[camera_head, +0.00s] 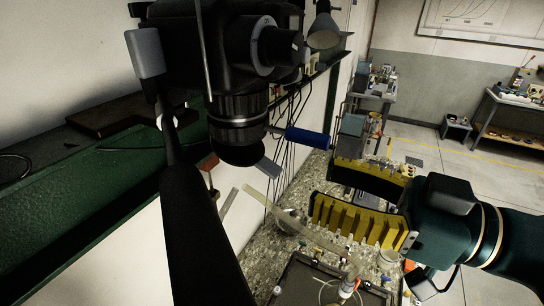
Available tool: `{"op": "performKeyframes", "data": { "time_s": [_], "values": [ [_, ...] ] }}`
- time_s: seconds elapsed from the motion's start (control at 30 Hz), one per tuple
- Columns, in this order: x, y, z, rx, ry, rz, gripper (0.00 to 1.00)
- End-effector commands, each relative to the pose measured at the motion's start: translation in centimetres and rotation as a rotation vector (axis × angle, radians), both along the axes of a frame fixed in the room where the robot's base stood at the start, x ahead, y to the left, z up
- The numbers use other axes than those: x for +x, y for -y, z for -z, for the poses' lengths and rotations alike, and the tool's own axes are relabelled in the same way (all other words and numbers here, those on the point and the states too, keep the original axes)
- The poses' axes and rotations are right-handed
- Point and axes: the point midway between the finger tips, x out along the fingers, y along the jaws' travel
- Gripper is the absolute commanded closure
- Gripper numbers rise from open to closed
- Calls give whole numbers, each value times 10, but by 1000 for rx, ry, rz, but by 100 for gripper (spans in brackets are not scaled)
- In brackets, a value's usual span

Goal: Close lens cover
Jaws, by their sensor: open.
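A black camera (215,45) hangs at the upper middle with its ribbed lens (239,120) pointing down. A small flat grey flap (268,168) sticks out at the lower right of the lens's dark front end. It looks like the lens cover standing open, but its hinge is not clear. My gripper (325,187) comes in from the right. Its two yellow-ribbed fingers are spread wide, with nothing seen between them. The fingertips are to the right of the flap and appear apart from it.
A blue cylinder (307,138) juts out just right of the lens, above my upper finger. A black arm-like post (190,220) fills the lower left foreground. Below is a speckled stone-like surface (262,252) with tubes and small fittings. A green ledge (75,185) runs along the left wall.

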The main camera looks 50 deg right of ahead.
Motion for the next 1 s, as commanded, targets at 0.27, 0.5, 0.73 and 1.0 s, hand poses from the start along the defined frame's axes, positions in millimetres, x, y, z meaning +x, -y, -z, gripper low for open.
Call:
{"op": "performKeyframes", "data": {
  "time_s": [0.27,0.5,0.73,1.0],
  "values": [
    [61,-13,-3,3,-1,-5,48],
    [79,-15,0,0,0,1,48],
    [79,-15,0,0,1,2,50],
    [79,-15,0,0,0,2,100]
  ]
}}
